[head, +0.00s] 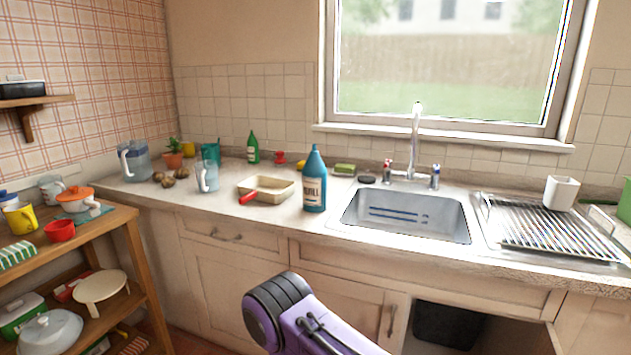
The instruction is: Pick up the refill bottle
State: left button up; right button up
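The refill bottle (314,190) is blue with a narrow neck and a pale label reading what looks like "REFILL". It stands upright on the counter (270,222) near the front edge, just left of the sink (405,213). Nothing covers it in the head view. A purple and dark grey link of one of my arms shows at the bottom middle, below the counter and in front of the cabinet doors. Neither of my grippers is in view.
A green bottle (253,148) stands behind. A faucet (415,140) rises behind the sink; a drying rack (545,225) is right. A wooden shelf unit (120,215) stands left.

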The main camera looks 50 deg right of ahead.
aim_at(314, 172)
jog(key=z, duration=0.5)
jog(key=i, duration=0.75)
jog(key=z, duration=0.7)
